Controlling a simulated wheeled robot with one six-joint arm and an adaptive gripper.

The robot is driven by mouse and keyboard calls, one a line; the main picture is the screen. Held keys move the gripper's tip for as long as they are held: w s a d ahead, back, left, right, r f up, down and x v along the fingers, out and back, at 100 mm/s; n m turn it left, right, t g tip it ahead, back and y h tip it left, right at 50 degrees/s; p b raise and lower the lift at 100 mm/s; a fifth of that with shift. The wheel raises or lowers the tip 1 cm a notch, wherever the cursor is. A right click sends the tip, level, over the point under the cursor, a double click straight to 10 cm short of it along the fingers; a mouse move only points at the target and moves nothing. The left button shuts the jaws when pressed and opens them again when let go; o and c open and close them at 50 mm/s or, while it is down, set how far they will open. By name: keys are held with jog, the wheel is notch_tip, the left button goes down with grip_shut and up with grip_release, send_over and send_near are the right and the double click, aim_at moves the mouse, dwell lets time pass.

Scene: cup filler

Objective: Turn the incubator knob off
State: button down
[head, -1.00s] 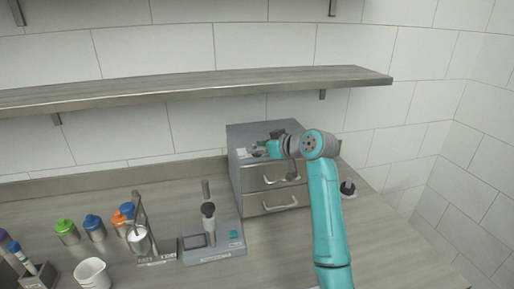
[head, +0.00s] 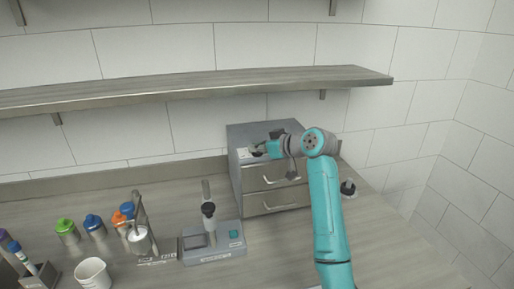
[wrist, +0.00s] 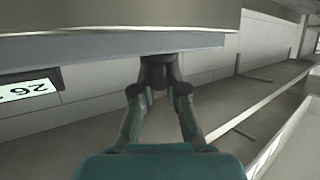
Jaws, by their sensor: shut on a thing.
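The incubator (head: 261,132) is a grey box with handled drawers, standing at the back of the bench under the shelf. In the wrist view its front panel (wrist: 100,42) spans the top of the picture, with a lit display (wrist: 28,90) at the left showing an upside-down number that looks like 26. The dark knob (wrist: 158,61) sticks out from the panel. My gripper (wrist: 159,78) has its fingers closed around the knob. In the head view my gripper (head: 257,149) is at the upper front of the incubator and hides the knob there. Its mark or setting is not readable.
A drawer handle (head: 281,178) sits just below my arm. A grey device with a black-topped post (head: 209,211) stands left in front of the incubator. Several capped bottles, a white cup (head: 92,274) and a shelf (head: 200,90) lie further around.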

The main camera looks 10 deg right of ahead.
jog(key=shift+n+g+y, duration=1.9)
jog(key=shift+n+g, duration=0.2)
jog(key=shift+n, duration=0.4)
jog(key=shift+g, duration=0.3)
jog(key=c, duration=1.2)
grip_release()
jog(key=shift+d, duration=0.1)
jog(key=v, duration=1.2)
jog(key=shift+f, duration=0.2)
